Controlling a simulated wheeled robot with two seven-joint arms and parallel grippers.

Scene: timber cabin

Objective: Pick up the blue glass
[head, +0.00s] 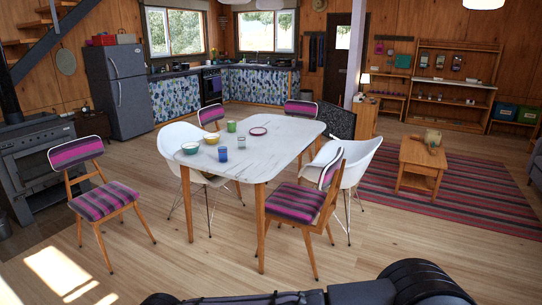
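The blue glass (222,154) stands upright on the white dining table (275,155), near its left front side. A pale, clear-looking glass (241,142) is to its right, a yellow bowl (211,139) behind it and a teal bowl (190,147) to its left. A green cup (231,126) and a pink-rimmed plate (258,131) are farther back. Dark parts of my own arm show along the bottom edge, well apart from the table. Neither gripper can be made out.
White shell chairs (355,168) and striped chairs (297,203) surround the table. Another striped chair (103,198) stands apart at left, near the black stove (35,165). A low wooden table (422,160) stands on the striped rug (385,182). The front wooden floor (185,262) is clear.

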